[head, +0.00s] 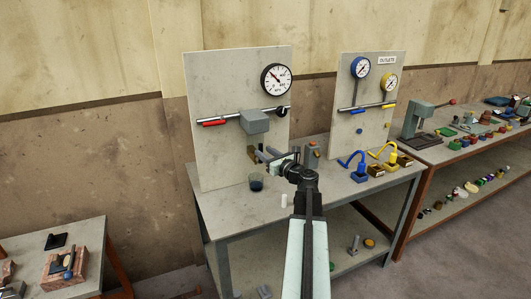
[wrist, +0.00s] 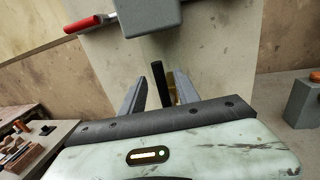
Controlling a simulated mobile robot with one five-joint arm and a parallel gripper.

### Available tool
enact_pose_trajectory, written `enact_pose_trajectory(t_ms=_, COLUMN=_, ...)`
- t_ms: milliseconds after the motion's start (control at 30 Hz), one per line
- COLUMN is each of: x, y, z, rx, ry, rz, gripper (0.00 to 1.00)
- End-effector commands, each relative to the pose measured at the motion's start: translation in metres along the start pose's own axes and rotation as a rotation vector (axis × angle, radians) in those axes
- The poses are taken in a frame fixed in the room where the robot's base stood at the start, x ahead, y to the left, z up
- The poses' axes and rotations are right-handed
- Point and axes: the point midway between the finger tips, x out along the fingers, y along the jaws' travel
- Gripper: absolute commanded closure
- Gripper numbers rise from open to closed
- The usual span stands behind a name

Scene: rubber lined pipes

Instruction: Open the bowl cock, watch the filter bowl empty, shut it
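A grey block (head: 255,121) hangs on the pipe of the left panel; its underside shows at the top of the wrist view (wrist: 152,14). A brass-coloured part (head: 251,152) sits below it, partly hidden by my gripper. My gripper (head: 265,155) is in front of the panel under the block. In the wrist view its two grey fingers (wrist: 157,95) are apart. A black lever (wrist: 158,82) stands in the gap, with a strip of brass beside it. I see no clear contact. The bowl's level is hidden. A clear cup (head: 256,184) with dark blue liquid stands on the bench below.
A red lever (head: 213,122) and a round gauge (head: 276,79) are on the left panel. The outlets panel (head: 373,70) stands to the right, with blue (head: 357,168) and yellow (head: 385,153) hose fittings before it. The bench's front left (head: 225,215) is clear.

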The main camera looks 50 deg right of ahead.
Motion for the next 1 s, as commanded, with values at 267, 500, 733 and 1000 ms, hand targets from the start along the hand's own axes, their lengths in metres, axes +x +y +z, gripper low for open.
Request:
enact_pose_trajectory(t_ms=267, x=0.0091, y=-0.0002, z=0.0, rx=-0.001, ry=0.0, rz=0.0, gripper=0.62)
enact_pose_trajectory(t_ms=500, x=0.0087, y=-0.0005, z=0.0, rx=-0.001, ry=0.0, rz=-0.001, gripper=1.0)
enact_pose_trajectory(t_ms=733, x=0.0084, y=-0.0008, z=0.0, rx=-0.001, ry=0.0, rz=-0.001, gripper=1.0)
enact_pose_trajectory(t_ms=1000, x=0.0082, y=-0.0011, z=-0.0001, rx=-0.001, ry=0.0, rz=-0.002, gripper=1.0)
